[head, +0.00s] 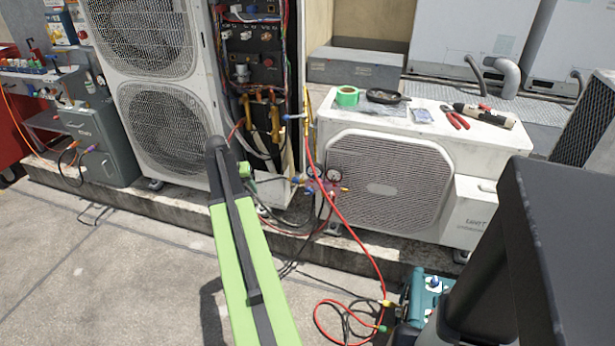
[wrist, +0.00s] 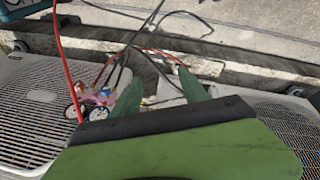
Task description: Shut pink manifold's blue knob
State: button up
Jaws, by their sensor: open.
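The pink manifold (head: 323,186) hangs in front of the white condenser's left end in the head view, with two round gauges and coloured hoses. Its blue knob (head: 296,181) sticks out at its left side. In the wrist view the pink manifold (wrist: 95,90) is left of my gripper (wrist: 158,76), partly behind the left green finger. I cannot make out the blue knob for certain there. My gripper is open, its two fingers wide apart with nothing held between them. In the head view my green arm hides most of the gripper.
The white condenser (head: 440,122) bears green tape, pliers and other tools. An opened tall unit (head: 262,70) with wires and copper pipes stands left of it. A red hose (head: 352,230) runs down to a teal machine (head: 428,290) on the floor.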

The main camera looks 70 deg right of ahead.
jog(key=s+d+r+m+g+p, duration=0.15)
jog(key=s+d+r+m, duration=0.25)
jog(key=s+d, duration=1)
jog(key=b, duration=1.5)
send_near(309, 188)
jog(key=shift+h, duration=0.3)
jog(key=x, duration=0.9)
jog(key=shift+w+a+f, duration=0.15)
jog(key=shift+a+f, duration=0.1)
jog(key=shift+a, duration=0.15)
jog(key=shift+d+f+b, duration=0.3)
jog(key=shift+f+b, duration=0.05)
jog(key=shift+s, duration=0.2)
jog(key=shift+r, duration=0.1)
grip_shut()
jog(key=shift+a, duration=0.15)
jog(key=shift+t, duration=0.25)
